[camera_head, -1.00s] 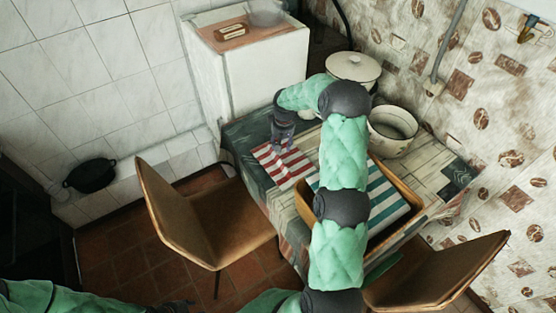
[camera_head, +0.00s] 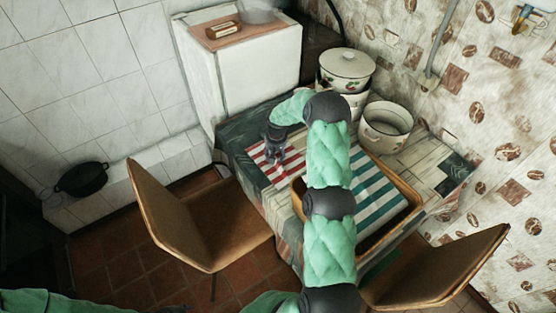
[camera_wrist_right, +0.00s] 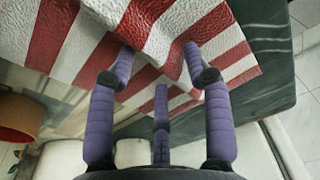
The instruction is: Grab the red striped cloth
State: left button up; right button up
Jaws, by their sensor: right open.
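The red striped cloth (camera_head: 291,173) lies on the table, its red and white stripes partly hidden by my right arm and gripper. My right gripper (camera_head: 273,158) is over the cloth, also seen in the right wrist view (camera_wrist_right: 157,56). Its fingers are spread, with the tips at or very near the cloth; firm contact is unclear. My left arm shows at the bottom left of the head view; its dark gripper (camera_head: 174,308) is barely visible at the bottom edge.
A wooden tray (camera_head: 412,198) with a green striped cloth (camera_head: 376,192) sits beside the red one, behind my right arm. A lidded pot (camera_head: 345,68) and an open pot (camera_head: 388,124) stand at the back. Chairs (camera_head: 165,215) (camera_head: 440,268) flank the table (camera_head: 233,130).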

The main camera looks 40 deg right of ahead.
grip_shut()
